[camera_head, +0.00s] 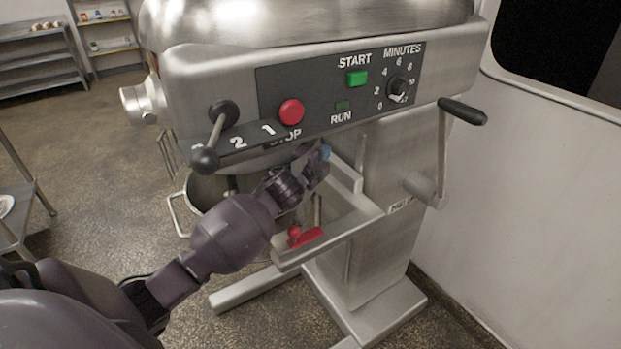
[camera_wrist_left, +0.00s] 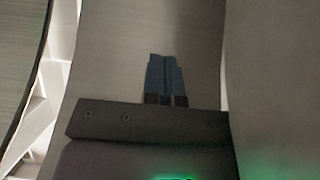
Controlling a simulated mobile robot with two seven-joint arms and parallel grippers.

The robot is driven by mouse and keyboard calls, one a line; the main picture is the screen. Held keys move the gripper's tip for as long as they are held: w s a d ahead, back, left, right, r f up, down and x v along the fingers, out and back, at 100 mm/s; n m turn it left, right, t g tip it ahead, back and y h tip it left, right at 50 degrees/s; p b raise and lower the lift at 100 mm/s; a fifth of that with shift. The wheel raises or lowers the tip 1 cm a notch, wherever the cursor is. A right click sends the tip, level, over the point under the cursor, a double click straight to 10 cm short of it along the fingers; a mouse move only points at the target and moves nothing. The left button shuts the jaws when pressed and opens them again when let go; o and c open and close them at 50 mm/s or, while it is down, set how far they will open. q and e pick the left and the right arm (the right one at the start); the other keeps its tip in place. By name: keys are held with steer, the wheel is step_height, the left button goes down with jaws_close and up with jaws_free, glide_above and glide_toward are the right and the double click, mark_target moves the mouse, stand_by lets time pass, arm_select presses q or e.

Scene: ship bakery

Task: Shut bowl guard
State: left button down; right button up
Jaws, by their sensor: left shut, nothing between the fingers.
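The steel mixer (camera_head: 220,85) fills the middle of the head view. A metal bowl (camera_head: 207,188) with a side handle (camera_head: 178,218) shows partly under the mixer head, behind my left arm. I cannot make out the bowl guard for certain; my arm and the mixer head hide much of that area. My left gripper (camera_head: 324,153) is under the control panel, beside the mixer's column. In the left wrist view its blue-grey fingers (camera_wrist_left: 165,78) are together and empty, in front of a smooth pale surface. I cannot tell whether they touch it. My right gripper is not in view.
The bowl cradle (camera_head: 345,232) with a red latch (camera_head: 305,237) juts out below my left gripper. A speed lever (camera_head: 205,158), a red stop button (camera_head: 291,112), a green start button (camera_head: 357,78) and a crank (camera_head: 462,111) are close by.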

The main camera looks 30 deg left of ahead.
arm_select(q)
steer(key=shift+w+a+n+y+b, duration=0.15)
steer(key=shift+w+a+n+y, duration=0.4)
steer(key=shift+w+y, duration=0.25)
steer(key=shift+w+a+n+y+b, duration=0.15)
steer(key=shift+w+a+n+y, duration=0.5)
steer(key=shift+y, duration=0.25)
steer(key=shift+w+d, duration=0.1)
steer(key=shift+d, duration=0.05)
